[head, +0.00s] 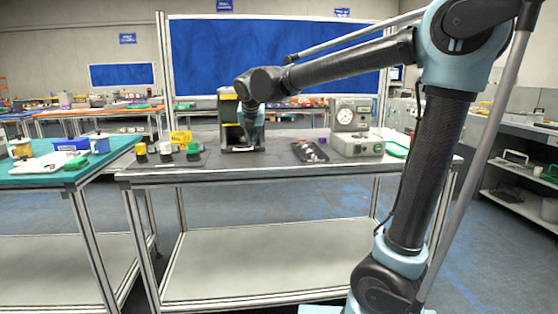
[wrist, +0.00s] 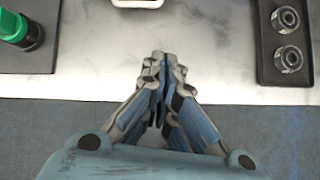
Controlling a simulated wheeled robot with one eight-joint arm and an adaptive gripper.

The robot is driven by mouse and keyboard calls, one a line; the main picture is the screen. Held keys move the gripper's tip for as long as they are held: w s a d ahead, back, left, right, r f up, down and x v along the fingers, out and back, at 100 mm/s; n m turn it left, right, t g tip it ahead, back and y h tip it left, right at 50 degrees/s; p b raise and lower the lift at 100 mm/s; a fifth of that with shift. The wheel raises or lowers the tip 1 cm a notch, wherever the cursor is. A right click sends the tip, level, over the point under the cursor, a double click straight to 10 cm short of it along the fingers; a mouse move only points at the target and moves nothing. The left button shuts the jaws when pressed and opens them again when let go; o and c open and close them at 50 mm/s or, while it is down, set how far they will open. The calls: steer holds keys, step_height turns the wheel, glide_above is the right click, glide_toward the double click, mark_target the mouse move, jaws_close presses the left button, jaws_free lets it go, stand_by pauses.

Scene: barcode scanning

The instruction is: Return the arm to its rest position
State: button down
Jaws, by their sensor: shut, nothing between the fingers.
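My arm reaches from the right of the head view over the workbench (head: 280,165). In the wrist view my gripper (wrist: 163,62) points toward the bench's front edge, with its fingertips together and nothing between them. In the head view the gripper end hangs in front of a dark machine with a yellow top (head: 227,100), and its fingertips are hard to make out there. I cannot tell from the frames how high the fingertips are above the bench.
A black tray with metal rings (head: 311,152) lies to the right, also in the wrist view (wrist: 263,62). A grey device with a dial (head: 355,125) stands beyond it.

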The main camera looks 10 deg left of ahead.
steer(key=s+d+f+m+g+h, duration=0.1)
steer(key=s+d+f+m, duration=0.2)
steer(key=d+m, duration=0.45)
steer(key=s+d+f+m+g, duration=0.1)
steer(key=s+d+f+m, duration=0.25)
steer(key=d, duration=0.75)
steer(key=s+d+f+m+h, duration=0.1)
steer(key=s+d+f+m, duration=0.2)
steer(key=d+m, duration=0.45)
steer(key=s+d+f+m+g, duration=0.3)
steer(key=s+d+f+m, duration=1)
steer(key=s+f+m, duration=0.3)
steer(key=shift+s+d+m, duration=0.2)
steer(key=shift+s+m, duration=0.65)
steer(key=shift+s, duration=0.3)
steer(key=shift+w+f, duration=0.25)
steer(key=shift+w, duration=0.2)
